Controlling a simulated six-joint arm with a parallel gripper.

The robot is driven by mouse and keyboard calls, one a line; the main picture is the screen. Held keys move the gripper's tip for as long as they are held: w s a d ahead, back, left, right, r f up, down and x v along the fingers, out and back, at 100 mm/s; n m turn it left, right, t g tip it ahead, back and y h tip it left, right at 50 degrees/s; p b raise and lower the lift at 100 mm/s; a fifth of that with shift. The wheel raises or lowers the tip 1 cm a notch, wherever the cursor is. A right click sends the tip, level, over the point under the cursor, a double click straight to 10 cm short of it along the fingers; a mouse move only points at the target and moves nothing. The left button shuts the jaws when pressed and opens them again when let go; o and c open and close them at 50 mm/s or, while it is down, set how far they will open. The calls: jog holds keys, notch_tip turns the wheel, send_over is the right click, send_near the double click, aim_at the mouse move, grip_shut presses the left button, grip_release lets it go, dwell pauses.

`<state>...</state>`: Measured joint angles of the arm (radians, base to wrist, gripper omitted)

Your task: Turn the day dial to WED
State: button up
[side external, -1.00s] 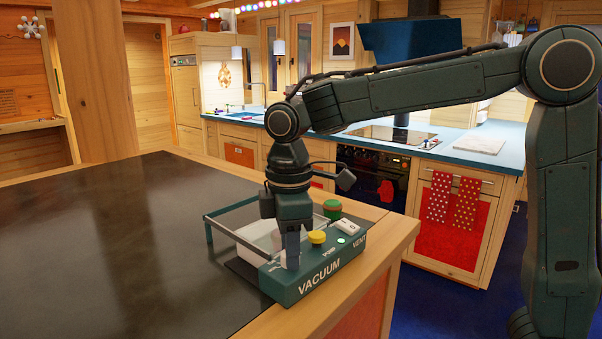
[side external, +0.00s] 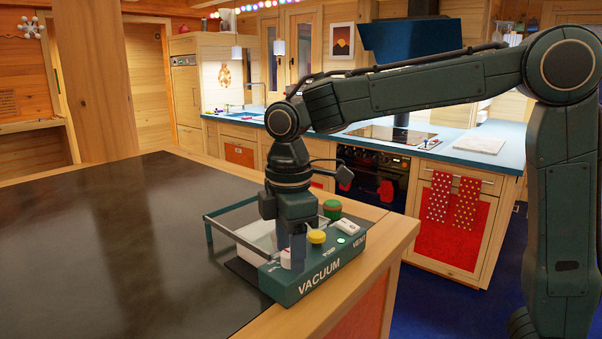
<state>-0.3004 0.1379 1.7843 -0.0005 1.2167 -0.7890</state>
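A green box marked VACUUM (side external: 318,272) sits near the right corner of the dark-topped counter. No dial with day names can be made out. A small whitish knob (side external: 286,259) with a reddish mark shows at the left end of the box's top. My gripper (side external: 291,254) points straight down over that end, its two fingers beside or just behind the knob. Whether they touch or hold it, or how far apart they are, I cannot tell. The box also carries a yellow button (side external: 317,236), a lit green button (side external: 341,240) and a white switch (side external: 346,226).
A clear-walled tray or frame (side external: 228,226) adjoins the box behind and to the left. A green and red round knob (side external: 332,209) stands behind the yellow button. The dark countertop (side external: 110,240) is bare on the left.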

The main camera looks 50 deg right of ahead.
jog(key=shift+m, duration=0.4)
jog(key=shift+f+m, duration=0.1)
jog(key=shift+m, duration=0.5)
jog(key=m, duration=0.4)
jog(key=shift+m, duration=0.4)
jog(key=m, duration=0.7)
jog(key=shift+r, duration=0.45)
notch_tip(320, 180, up, 12)
jog(key=s+d+f+t, duration=0.2)
jog(key=s+d+f, duration=0.1)
jog(key=s, duration=0.3)
jog(key=s+d+f+n+t, duration=0.1)
jog(key=s+d+f, duration=0.3)
jog(key=s+f, duration=0.1)
jog(key=s+d+f+t, duration=0.2)
jog(key=s+d+f, duration=0.2)
jog(key=s, duration=0.3)
jog(key=shift+s+d+t, duration=0.2)
jog(key=shift+s+t, duration=0.1)
jog(key=shift+s, duration=0.05)
dwell(0.9)
